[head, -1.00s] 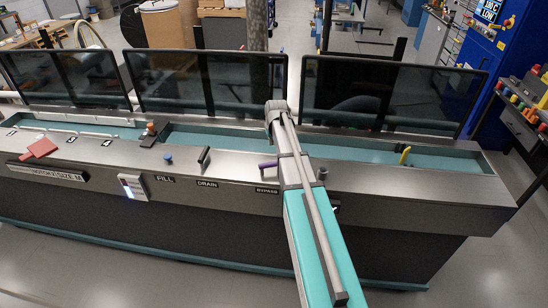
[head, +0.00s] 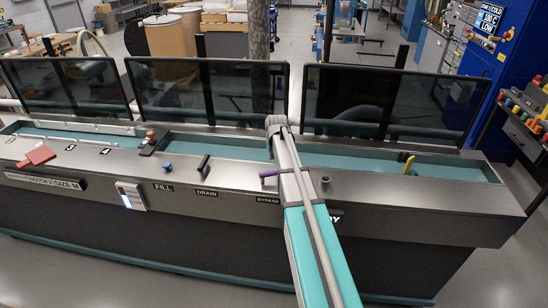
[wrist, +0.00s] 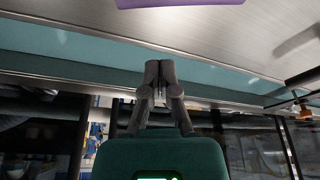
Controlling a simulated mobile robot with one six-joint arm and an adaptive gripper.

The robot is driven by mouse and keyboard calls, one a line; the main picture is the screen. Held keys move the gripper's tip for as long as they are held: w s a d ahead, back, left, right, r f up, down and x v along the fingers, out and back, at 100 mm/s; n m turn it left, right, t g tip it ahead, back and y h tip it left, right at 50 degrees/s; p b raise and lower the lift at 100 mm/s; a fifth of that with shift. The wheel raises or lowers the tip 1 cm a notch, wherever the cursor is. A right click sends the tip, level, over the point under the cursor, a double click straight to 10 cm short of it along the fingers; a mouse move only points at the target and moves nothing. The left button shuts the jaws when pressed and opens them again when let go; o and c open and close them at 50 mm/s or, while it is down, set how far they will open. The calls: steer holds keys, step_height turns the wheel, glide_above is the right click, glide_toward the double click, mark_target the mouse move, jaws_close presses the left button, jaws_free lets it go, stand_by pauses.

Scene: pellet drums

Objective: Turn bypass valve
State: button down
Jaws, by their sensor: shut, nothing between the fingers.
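The bypass valve's purple handle (head: 268,174) sits on the grey console top above the BYPASS label (head: 268,200), just left of my arm. Part of it is hidden behind the arm. In the wrist view a purple piece (wrist: 180,3), apparently this handle, is cut off by the top edge. My gripper (wrist: 159,66) shows in the wrist view with its fingers together and empty. It is apart from the purple piece, with the teal trough strip behind its fingertips. In the head view the fingers are hidden behind my arm.
A black DRAIN handle (head: 203,163) and a blue FILL knob (head: 167,167) stand to the left. A grey post (head: 325,183) stands right of my arm. Dark glass panels (head: 205,88) rise behind the teal trough (head: 355,159). A yellow handle (head: 409,165) is farther right.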

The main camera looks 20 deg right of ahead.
mark_target(271, 173)
steer(key=shift+b+x, duration=2.55)
steer(key=shift+x, duration=0.45)
steer(key=shift+s+a+r+p, duration=0.1)
steer(key=shift+s+r+p, duration=0.05)
steer(key=shift+s, duration=0.5)
steer(key=shift+s+a+r+p, duration=0.1)
steer(key=shift+s+r+p, duration=0.05)
steer(key=shift+s, duration=0.5)
steer(key=shift+s+a+r+p, duration=0.1)
steer(key=shift+s+r+p, duration=0.05)
steer(key=shift+s, duration=0.55)
